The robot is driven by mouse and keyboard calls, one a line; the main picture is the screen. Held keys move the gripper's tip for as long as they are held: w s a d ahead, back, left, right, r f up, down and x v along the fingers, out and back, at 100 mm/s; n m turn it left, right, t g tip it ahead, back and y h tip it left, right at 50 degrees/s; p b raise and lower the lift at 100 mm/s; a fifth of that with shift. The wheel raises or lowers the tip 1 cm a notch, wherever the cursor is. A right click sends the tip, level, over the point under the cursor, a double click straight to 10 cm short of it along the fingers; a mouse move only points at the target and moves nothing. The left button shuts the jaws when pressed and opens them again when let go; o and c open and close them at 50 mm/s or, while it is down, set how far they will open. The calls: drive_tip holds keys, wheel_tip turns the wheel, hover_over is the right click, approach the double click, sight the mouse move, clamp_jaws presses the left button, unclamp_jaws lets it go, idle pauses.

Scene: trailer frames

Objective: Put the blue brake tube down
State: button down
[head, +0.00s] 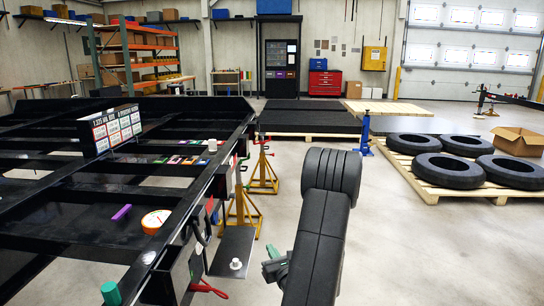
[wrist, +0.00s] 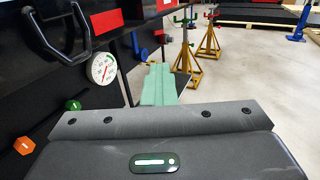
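I cannot make out a blue brake tube in either view. My gripper (wrist: 158,85) shows in the wrist view as pale green fingers close together, with no gap seen between them. No tube shows in or beside the fingers, though a thin one could be hidden. In the head view my gripper (head: 274,262) is low, to the right of the black trailer frame (head: 60,215), partly behind my arm. It points toward a small side plate (head: 232,252) on the frame, which carries a pale fitting (head: 236,264).
A round dial gauge (wrist: 103,68) and a black handle (wrist: 60,30) are on the frame's side. Yellow stands (head: 263,170) support the frame. A purple block (head: 121,212) lies on top. A blue jack (head: 365,135) and tires on a pallet (head: 445,188) stand right. Floor between is clear.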

wheel_tip(320, 180, up, 17)
drive_tip(key=m+h+p, duration=0.1)
drive_tip(key=h+p, duration=0.1)
drive_tip(key=p, duration=1.2)
wheel_tip(320, 180, down, 40)
drive_tip(key=s+n+y+b, duration=0.1)
drive_tip(key=n+y+b, duration=0.1)
drive_tip(key=b, duration=3.3)
drive_tip(key=shift+s+g+y, duration=0.3)
drive_tip(key=shift+g+y, duration=0.1)
drive_tip(key=shift+y, duration=0.4)
